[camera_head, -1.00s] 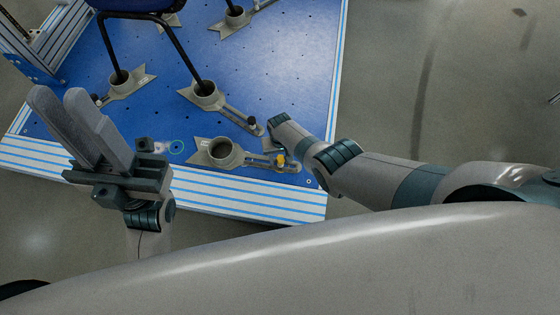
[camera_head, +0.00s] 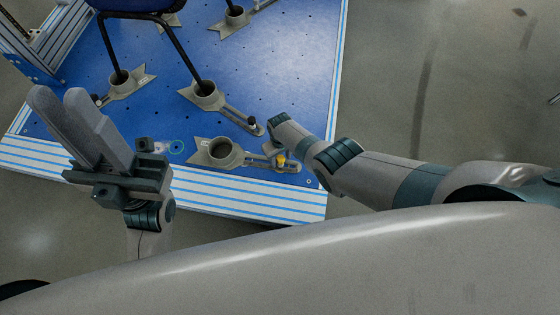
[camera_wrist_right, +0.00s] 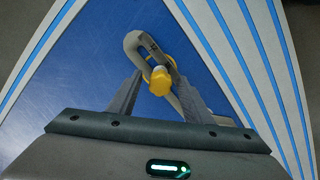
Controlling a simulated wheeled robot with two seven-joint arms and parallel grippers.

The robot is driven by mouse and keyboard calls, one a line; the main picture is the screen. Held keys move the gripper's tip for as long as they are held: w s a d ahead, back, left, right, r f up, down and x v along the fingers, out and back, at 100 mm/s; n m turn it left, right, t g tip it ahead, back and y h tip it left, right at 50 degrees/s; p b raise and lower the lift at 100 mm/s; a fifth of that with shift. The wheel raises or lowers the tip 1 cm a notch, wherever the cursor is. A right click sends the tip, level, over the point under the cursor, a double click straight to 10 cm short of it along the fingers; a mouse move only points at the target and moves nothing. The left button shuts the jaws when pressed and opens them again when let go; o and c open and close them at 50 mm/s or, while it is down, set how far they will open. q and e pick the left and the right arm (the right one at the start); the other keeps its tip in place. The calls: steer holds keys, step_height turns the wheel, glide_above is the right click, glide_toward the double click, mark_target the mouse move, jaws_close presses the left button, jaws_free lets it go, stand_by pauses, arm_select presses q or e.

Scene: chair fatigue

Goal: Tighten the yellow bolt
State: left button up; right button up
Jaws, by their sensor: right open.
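The yellow bolt (camera_head: 281,160) stands upright at the slotted right end of the front grey clamp bracket (camera_head: 196,152) on the blue platform. In the right wrist view the bolt (camera_wrist_right: 160,82) shows its yellow head in the slotted bar, with a yellow ring around its base. My right gripper (camera_wrist_right: 158,78) is open, its two fingers on either side of the bolt, with a gap visible at least on the left. In the head view its fingers are small and partly hidden by its own wrist. My left gripper (camera_head: 56,95) is raised at the left, fingers close together, away from the bolt.
Chair legs (camera_head: 185,55) stand in further grey clamp brackets (camera_head: 205,97) behind. The blue platform (camera_head: 300,60) has a striped aluminium front edge (camera_head: 250,200). A metal frame (camera_head: 40,55) stands at the back left. Grey floor (camera_head: 450,90) lies clear to the right.

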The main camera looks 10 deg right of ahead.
stand_by(0.3)
steer(key=n, duration=0.4)
steer(key=c, duration=1.1)
steer(key=shift+o, duration=0.2)
steer(key=shift+m, duration=1.9)
steer(key=shift+m, duration=0.3)
steer(key=shift+m, duration=1.8)
